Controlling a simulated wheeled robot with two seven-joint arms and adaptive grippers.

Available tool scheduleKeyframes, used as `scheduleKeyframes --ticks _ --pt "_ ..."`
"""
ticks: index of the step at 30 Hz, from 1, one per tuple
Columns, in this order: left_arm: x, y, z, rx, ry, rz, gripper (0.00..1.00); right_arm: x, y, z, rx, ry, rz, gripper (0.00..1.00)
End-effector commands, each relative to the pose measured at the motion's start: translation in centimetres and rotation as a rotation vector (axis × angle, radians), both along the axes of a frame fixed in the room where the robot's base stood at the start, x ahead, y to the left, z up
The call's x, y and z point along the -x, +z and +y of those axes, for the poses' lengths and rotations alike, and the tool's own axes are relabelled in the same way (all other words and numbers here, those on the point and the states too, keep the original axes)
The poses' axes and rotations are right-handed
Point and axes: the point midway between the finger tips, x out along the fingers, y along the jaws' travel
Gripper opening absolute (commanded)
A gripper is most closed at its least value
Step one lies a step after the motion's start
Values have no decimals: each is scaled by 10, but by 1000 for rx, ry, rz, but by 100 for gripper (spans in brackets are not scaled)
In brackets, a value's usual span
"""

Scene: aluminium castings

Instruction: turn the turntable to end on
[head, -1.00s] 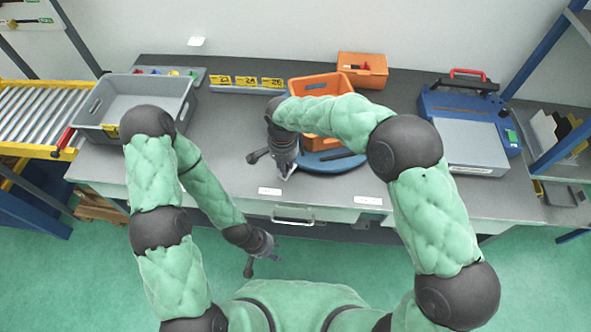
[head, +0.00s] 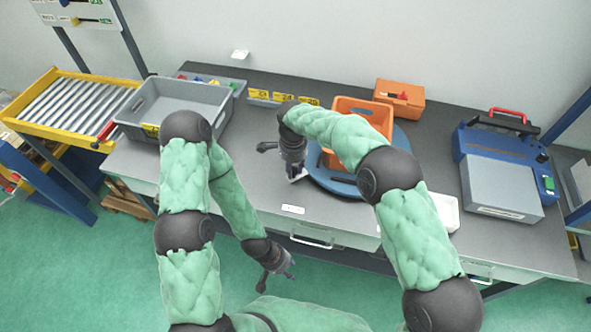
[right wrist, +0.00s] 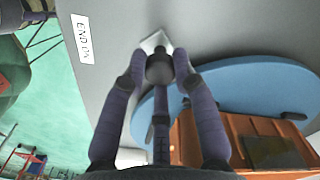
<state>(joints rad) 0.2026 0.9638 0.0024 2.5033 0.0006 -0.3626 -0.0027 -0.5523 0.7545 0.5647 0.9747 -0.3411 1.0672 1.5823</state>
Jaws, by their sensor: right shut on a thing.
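The turntable (head: 405,140) is a round blue disc on the grey bench. It also shows in the right wrist view (right wrist: 235,85). An orange bin (head: 375,112) stands on it, partly hidden by my right arm. My right gripper (head: 295,172) is at the disc's near left edge. In the right wrist view its fingers (right wrist: 160,75) are shut around a dark rounded knob (right wrist: 159,68). A pale pointed tab (right wrist: 154,40) sticks out beyond the knob. A white "END ON" label (right wrist: 82,39) lies on the bench, apart from the tab. My left gripper (head: 280,264) hangs empty before the bench; its opening is unclear.
A grey tray (head: 172,103) is at the bench's left, beside a roller conveyor (head: 70,105). A blue case with a grey box (head: 500,185) stands right. An orange box (head: 400,98) is behind the turntable. Bare bench lies left of my right gripper.

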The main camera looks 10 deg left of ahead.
Motion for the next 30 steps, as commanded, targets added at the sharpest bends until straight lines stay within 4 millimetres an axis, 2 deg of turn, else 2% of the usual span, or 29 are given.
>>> scheduleKeyframes --ticks 14,15,16,17,26,30 --pt "0 0 0 0 0 0 40 -3 1 3 -9 -9 -8 0" --pt "0 0 0 0 0 0 40 -4 1 4 -9 -9 -9 40" --pt "0 0 0 0 0 0 40 -4 1 3 -9 -9 -9 48" --pt "0 0 0 0 0 0 40 -3 1 3 -9 -9 -8 53" --pt "0 0 0 0 0 0 40 -3 1 2 -5 -8 -5 53" --pt "0 0 0 0 0 0 40 -3 8 2 -5 -8 -5 53"
